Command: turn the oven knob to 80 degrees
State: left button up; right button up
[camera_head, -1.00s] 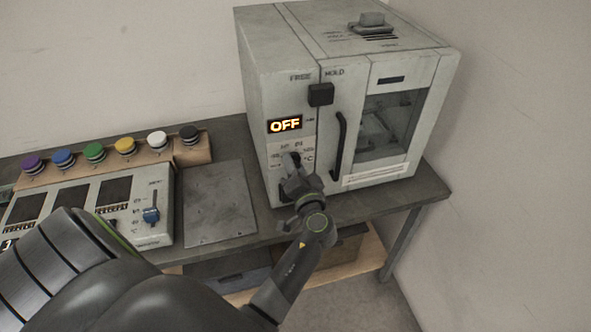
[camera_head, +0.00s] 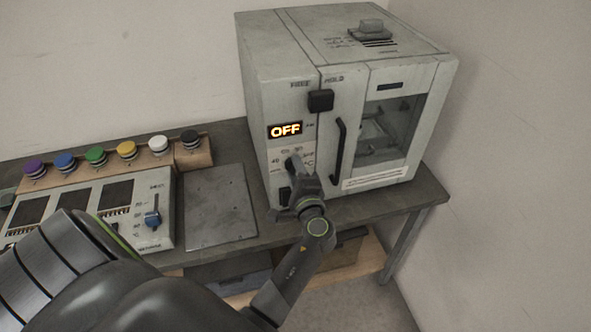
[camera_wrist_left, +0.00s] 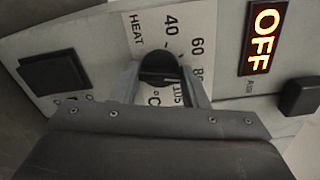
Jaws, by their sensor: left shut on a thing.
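The white oven (camera_head: 285,92) stands at the back right of the table, its display (camera_head: 285,130) reading OFF. It also shows OFF in the left wrist view (camera_wrist_left: 264,38). The dark round oven knob (camera_wrist_left: 158,68) sits on a dial plate marked HEAT, 40, 60 and a partly covered 80. My left gripper (camera_head: 297,166) reaches the front panel below the display. In the left wrist view its two fingers are around the knob, one on each side, shut on it. My right gripper is not in view.
A control panel with a blue slider (camera_head: 152,219) and a row of coloured buttons stand left. A bare metal plate (camera_head: 220,206) lies between.

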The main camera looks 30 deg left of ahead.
pick_arm(q)
jog(key=shift+r+m, duration=0.1)
jog(key=shift+m, duration=0.6)
jog(key=o, duration=1)
